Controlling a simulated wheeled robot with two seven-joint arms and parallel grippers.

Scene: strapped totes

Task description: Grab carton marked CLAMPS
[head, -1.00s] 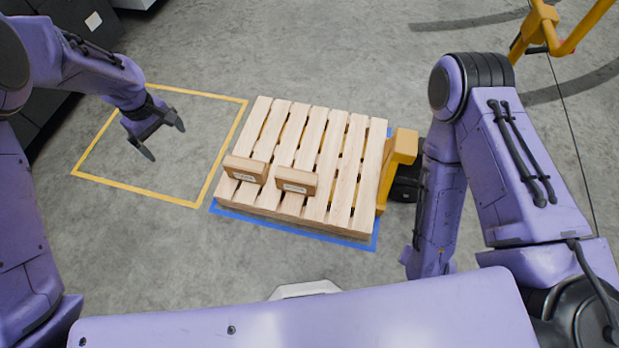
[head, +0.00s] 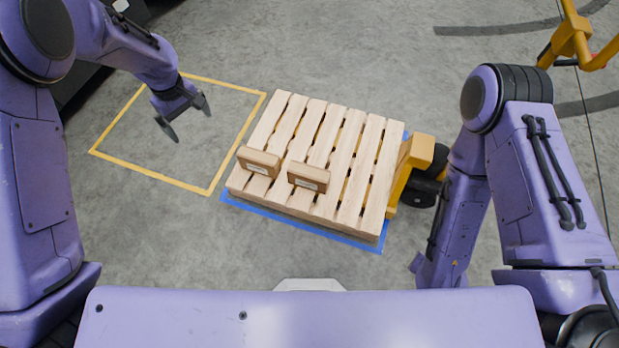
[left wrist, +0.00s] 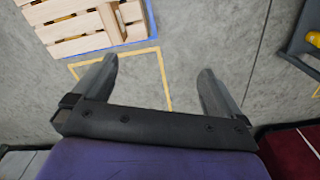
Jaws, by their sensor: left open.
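Two small brown cartons lie on the wooden pallet (head: 352,170) near its front left side, in the head view. One is the left carton (head: 259,162), the other the right carton (head: 308,177). Each has a pale label on its front, too small to read, so I cannot tell which says CLAMPS. My left gripper (head: 188,120) is open and empty, above the yellow floor outline, left of the pallet and apart from both cartons. Its open fingers also show in the left wrist view (left wrist: 158,82), with the pallet (left wrist: 75,25) at the upper left. My right gripper's fingers are hidden.
A yellow floor outline (head: 150,173) surrounds bare concrete left of the pallet. Blue tape (head: 300,228) borders the pallet. A yellow pallet-truck part (head: 422,150) stands at its right side. Dark units (head: 85,75) stand at the back left. A red surface (left wrist: 293,152) shows in the left wrist view.

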